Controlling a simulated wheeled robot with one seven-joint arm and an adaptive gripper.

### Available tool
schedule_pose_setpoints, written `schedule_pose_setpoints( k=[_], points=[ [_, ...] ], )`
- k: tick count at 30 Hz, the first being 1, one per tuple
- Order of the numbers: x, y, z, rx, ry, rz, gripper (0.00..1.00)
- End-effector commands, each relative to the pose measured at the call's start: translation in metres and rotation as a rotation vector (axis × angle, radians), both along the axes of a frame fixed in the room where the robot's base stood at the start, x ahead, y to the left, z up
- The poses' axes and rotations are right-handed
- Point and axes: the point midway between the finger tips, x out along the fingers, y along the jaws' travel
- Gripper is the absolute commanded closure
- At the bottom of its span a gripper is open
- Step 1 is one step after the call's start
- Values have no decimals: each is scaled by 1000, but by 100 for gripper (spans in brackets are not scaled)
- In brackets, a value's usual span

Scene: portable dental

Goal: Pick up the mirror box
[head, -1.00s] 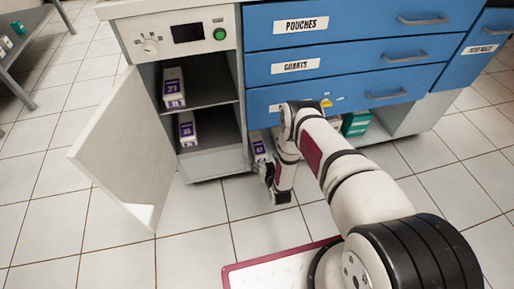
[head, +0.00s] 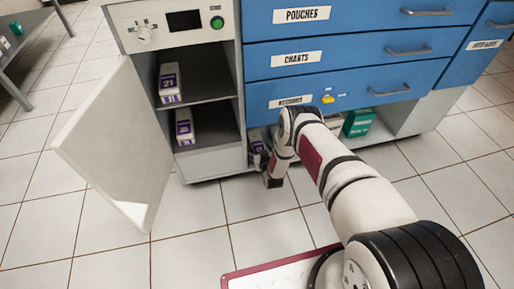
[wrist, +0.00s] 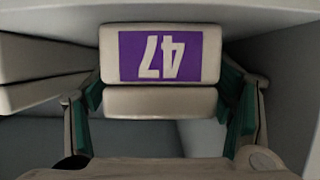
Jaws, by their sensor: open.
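A white box with a purple label reading 47 (wrist: 160,54), upside down in the wrist view, lies straight ahead between my fingers. In the head view the same white box (head: 257,146) sits in the low bay under the blue drawers, partly hidden by my arm. No frame shows a name for the mirror box, so I cannot tell for sure that this is it. My gripper (wrist: 162,92) is open, with one green-padded finger on each side of the box. Gaps show at both sides. In the head view my gripper (head: 272,178) is low, at the bay's opening.
Two similar purple-labelled boxes stand on the open cabinet's upper shelf (head: 170,84) and lower shelf (head: 185,127). Its white door (head: 105,145) stands open at left. Green boxes (head: 357,122) lie right of my arm. Surfaces close in above and beside the gripper.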

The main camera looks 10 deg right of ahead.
Motion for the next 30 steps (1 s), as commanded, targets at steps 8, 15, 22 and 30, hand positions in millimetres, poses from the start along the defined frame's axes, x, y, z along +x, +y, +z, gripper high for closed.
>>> schedule_pose_setpoints(
  k=[8, 15, 22, 30],
  points=[
    [0, 0, 0, 0, 0, 0, 70],
    [0, 0, 1, 0, -2, 0, 91],
    [0, -1, 4, -1, -2, 0, 91],
    [1, -4, 26, -1, -2, 1, 91]
  ],
)
